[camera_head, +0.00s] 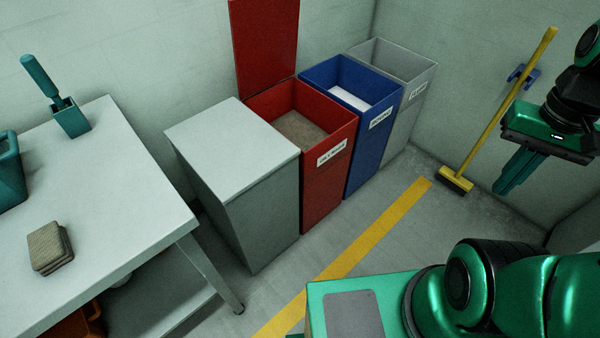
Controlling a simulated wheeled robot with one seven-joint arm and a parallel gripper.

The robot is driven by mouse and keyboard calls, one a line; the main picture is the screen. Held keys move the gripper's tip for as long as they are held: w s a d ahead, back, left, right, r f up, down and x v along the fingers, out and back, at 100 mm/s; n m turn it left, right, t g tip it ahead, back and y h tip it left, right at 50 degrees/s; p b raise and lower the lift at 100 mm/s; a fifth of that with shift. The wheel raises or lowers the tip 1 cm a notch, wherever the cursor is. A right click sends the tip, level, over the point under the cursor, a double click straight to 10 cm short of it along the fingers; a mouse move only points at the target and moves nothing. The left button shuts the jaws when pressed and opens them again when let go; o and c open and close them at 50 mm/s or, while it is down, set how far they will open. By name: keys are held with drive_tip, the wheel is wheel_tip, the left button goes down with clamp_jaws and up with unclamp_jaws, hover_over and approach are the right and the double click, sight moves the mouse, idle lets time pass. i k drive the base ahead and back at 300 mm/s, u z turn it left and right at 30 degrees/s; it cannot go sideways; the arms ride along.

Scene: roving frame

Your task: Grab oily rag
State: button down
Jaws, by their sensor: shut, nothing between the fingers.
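A folded grey-brown cloth (48,246), which looks like the rag, lies in a small stack on the pale table at the left. My gripper (506,186) is at the upper right, in the air, pointing down. Its fingers are together with nothing between them. It is far from the cloth, across the bins and the floor. The red bin (322,195) has its lid raised and shows a brown mass inside; its label is too small to read surely.
The pale table (110,215) also bears a teal holder with a handled tool (68,115) and a teal container (8,170). A grey cabinet (235,150), blue bin (375,140) and grey bin (408,105) line the wall. A yellow broom (495,120) leans right. Floor with yellow stripe is clear.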

sight(50, 249)
drive_tip(key=u, duration=0.25)
drive_tip(key=i, duration=0.95)
drive_tip(key=u, duration=2.25)
